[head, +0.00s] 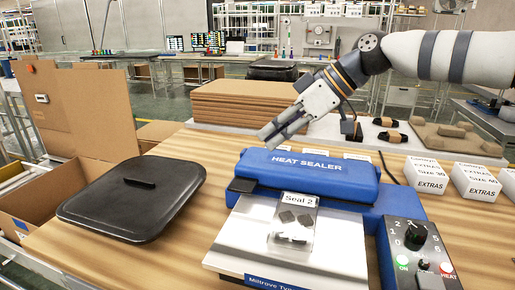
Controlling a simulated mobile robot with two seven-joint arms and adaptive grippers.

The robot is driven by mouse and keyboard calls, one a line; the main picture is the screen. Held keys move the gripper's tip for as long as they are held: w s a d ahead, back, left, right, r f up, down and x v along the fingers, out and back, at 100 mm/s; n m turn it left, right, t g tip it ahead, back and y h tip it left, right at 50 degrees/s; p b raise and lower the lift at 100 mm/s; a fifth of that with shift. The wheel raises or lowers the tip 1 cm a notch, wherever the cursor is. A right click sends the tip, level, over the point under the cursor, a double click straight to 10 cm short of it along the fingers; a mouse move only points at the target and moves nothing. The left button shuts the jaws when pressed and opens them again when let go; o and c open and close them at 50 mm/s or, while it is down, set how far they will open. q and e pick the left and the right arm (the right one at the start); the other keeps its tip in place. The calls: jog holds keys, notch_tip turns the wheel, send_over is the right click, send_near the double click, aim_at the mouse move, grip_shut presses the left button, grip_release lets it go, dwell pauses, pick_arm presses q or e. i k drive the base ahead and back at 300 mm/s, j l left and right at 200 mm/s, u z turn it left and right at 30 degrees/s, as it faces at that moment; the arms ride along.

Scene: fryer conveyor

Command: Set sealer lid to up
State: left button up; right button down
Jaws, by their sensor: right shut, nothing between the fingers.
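The blue heat sealer stands on the wooden table, right of centre. Its blue sealer lid (308,174), marked HEAT SEALER, lies across the back of the silver plate; I cannot tell its exact angle. A clear bag (293,226) labelled Seal 2, with dark pieces inside, lies on the plate in front of the lid. My right gripper (266,140) comes in from the upper right and is shut and empty. Its fingertips are above and behind the lid's left part in the picture; whether they touch it is unclear. My left gripper is not in view.
A black lidded tray (134,196) lies left of the sealer. A control box (418,250) with a knob is at the sealer's right. White EXTRAS boxes (475,181) stand at the right. Stacked brown sheets (243,106) are behind; an open cardboard box (60,200) is left.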

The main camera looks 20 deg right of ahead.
aim_at(333, 178)
jog(key=k, duration=1)
